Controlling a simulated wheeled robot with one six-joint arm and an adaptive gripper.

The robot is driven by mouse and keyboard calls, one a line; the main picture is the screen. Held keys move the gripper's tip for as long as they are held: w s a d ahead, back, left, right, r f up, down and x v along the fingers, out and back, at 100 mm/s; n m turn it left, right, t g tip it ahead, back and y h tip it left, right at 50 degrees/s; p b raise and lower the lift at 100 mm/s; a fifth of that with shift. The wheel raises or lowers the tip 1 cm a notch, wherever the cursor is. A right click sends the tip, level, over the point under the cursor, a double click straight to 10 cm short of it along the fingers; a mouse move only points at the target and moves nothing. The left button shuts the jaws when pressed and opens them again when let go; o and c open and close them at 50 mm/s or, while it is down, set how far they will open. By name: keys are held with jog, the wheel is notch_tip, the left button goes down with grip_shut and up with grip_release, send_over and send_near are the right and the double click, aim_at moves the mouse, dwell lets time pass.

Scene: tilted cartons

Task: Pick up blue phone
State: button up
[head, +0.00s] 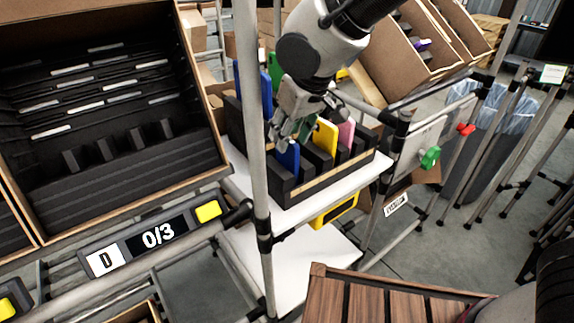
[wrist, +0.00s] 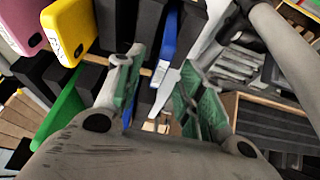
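A blue phone (head: 287,158) stands at the near left end of the dark slotted rack (head: 285,190) in the head view, below my gripper (head: 290,130). Blue phone-like pieces (head: 266,95) also show at the rack's back left, partly hidden by my arm. In the wrist view, a narrow blue edge (wrist: 168,45) lies beyond the gap of my gripper (wrist: 162,88). I cannot tell which blue piece this is. The green-padded fingers are spread apart, with nothing clearly held between them.
Yellow (head: 325,138), pink (head: 347,134) and green (head: 275,72) phones stand in the same rack. A grey upright post (head: 254,120) runs close to the rack's left side. A tilted carton (head: 105,100) with black inserts stands left, above a "D 0/3" display (head: 157,236).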

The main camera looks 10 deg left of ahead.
aim_at(290, 160)
jog(key=x, duration=0.3)
jog(key=shift+f, duration=0.15)
grip_shut()
